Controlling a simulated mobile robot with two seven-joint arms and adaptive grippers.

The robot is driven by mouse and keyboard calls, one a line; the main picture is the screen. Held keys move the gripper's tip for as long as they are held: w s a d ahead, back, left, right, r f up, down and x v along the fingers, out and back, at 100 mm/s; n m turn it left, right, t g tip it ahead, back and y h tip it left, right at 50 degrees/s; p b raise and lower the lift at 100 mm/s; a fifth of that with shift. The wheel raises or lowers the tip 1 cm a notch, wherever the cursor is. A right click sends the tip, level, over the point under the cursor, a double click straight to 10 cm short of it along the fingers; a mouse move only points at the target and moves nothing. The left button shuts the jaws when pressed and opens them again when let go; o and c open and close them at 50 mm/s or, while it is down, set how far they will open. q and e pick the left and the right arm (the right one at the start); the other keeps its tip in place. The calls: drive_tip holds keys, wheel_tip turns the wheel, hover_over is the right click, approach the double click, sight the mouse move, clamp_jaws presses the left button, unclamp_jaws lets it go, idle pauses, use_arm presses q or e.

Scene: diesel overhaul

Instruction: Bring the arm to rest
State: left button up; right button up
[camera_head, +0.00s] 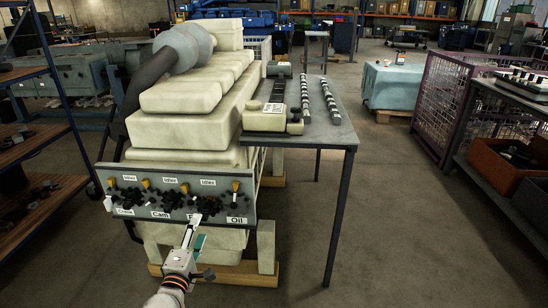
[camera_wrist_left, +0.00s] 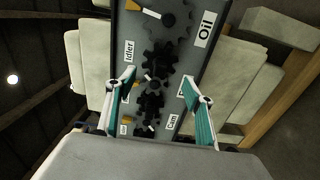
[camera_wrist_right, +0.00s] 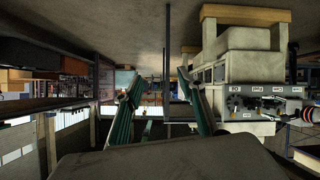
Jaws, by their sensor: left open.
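Black gears (camera_head: 172,200) with yellow-tipped pieces sit on the plate beside Idler, Crank, Cam and Oil labels. The black gears (camera_wrist_left: 155,62) appear beyond the fingers; contact cannot be told. My right gripper (camera_wrist_right: 158,82) shows only in its wrist view, open and empty, with the engine off to the right.
The pale engine block (camera_head: 190,95) stands behind the plate. A grey table (camera_head: 325,128) with shafts (camera_head: 330,102) is to its right. A shelf rack (camera_head: 30,145) stands at left, and a bench with orange bins (camera_head: 488,163) at right. The floor between table and bench is clear.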

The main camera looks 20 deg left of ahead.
use_arm(q)
drive_tip(key=s+d+m+g+h+p, duration=0.15)
drive_tip(key=s+d+m+h, duration=0.25)
drive_tip(key=s+d+m, duration=0.4)
drive_tip(key=s+d+m+t+h+p, duration=0.1)
drive_tip(key=s+d+m+h+p, duration=0.25)
drive_tip(key=d+m, duration=0.5)
drive_tip(key=s+d+f+m+g+p, duration=0.1)
drive_tip(key=s+d+f+m+g, duration=0.1)
drive_tip(key=s, duration=0.6)
drive_tip(key=s+d+f+m+g+p, duration=0.2)
drive_tip(key=s+f+m+g, duration=0.2)
drive_tip(key=s+f+m, duration=0.2)
drive_tip(key=s+f+y, duration=0.1)
drive_tip(key=s+f, duration=0.1)
drive_tip(key=s, duration=0.1)
drive_tip(key=shift+s+d, duration=0.15)
drive_tip(key=shift+d, duration=0.25)
use_arm(e)
drive_tip(key=shift+m+g, duration=0.4)
drive_tip(key=shift+g, duration=0.2)
drive_tip(key=s, duration=0.4)
drive_tip(key=shift+s+f, duration=0.1)
drive_tip(key=shift+f, duration=0.25)
use_arm(q)
drive_tip(key=shift+m+g, duration=0.25)
use_arm(e)
drive_tip(key=shift+a, duration=0.1)
